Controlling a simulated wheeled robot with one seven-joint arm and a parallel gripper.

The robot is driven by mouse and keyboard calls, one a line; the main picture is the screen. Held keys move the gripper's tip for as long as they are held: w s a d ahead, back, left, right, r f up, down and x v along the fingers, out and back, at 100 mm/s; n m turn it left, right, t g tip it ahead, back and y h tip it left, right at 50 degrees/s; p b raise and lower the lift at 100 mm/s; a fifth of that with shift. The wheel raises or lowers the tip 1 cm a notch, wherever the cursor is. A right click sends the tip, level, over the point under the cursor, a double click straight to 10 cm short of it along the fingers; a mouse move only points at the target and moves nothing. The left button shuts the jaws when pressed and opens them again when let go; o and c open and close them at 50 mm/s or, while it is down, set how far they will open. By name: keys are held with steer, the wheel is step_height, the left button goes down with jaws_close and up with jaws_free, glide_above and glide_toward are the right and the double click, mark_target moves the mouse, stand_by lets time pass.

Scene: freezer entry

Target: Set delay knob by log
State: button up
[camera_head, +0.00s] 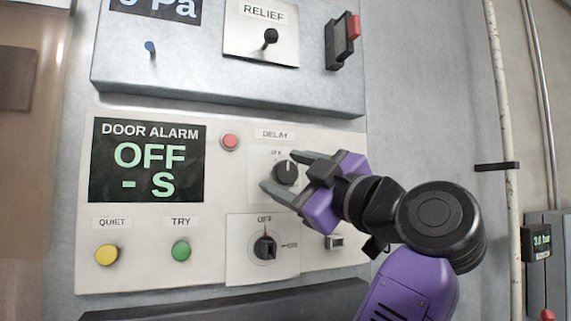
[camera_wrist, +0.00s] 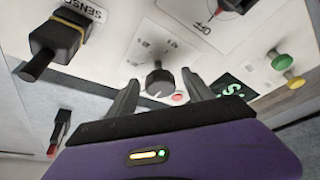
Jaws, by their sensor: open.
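The delay knob (camera_head: 286,172) is a black round knob on the white door alarm panel, under the label DELAY (camera_head: 273,135). In the wrist view the knob (camera_wrist: 159,79) stands between my finger ends, with scale marks around it. My gripper (camera_head: 279,172) is open, one finger on each side of the knob; I cannot tell whether either touches it. The door alarm display (camera_head: 148,160) reads OFF and - S in green. Part of the knob's scale is hidden behind my gripper in the head view. No log is in view.
Below is a selector knob (camera_head: 264,247) pointing to OFF. A red lamp or button (camera_head: 230,142), yellow QUIET button (camera_head: 106,254) and green TRY button (camera_head: 181,251) are nearby. Above, a box with a RELIEF lever (camera_head: 270,38) and red-handled switch (camera_head: 343,39) juts out.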

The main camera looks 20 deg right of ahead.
steer(key=shift+w+a, duration=0.1)
steer(key=shift+w, duration=0.25)
jaws_close()
